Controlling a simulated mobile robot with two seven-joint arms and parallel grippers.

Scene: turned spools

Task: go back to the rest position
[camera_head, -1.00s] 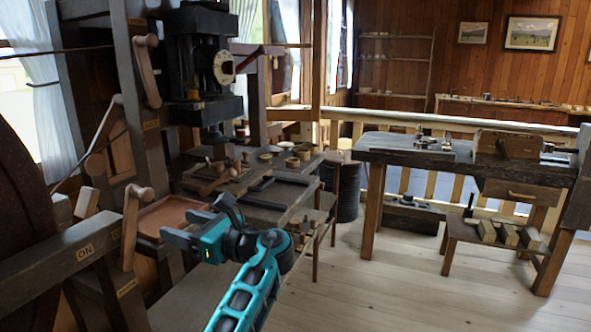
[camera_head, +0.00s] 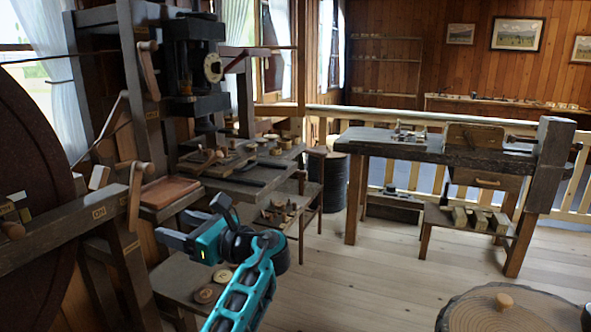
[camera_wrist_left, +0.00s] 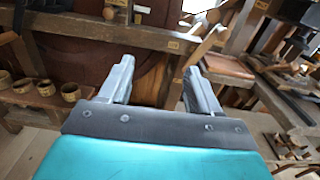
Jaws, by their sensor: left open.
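My left gripper (camera_head: 176,229) is raised in front of the machine bench in the head view, its arm coming up from the bottom. Its two fingers are apart. The left wrist view shows the same open fingers (camera_wrist_left: 153,80) with nothing between them. Beyond them are dark timber beams, a large brown wheel and a reddish-brown tray. My right gripper does not show in either view.
A timber machine bench (camera_head: 247,186) with tools stands behind the left gripper. A round wooden top (camera_head: 470,317) is at bottom right. Floor between is clear.

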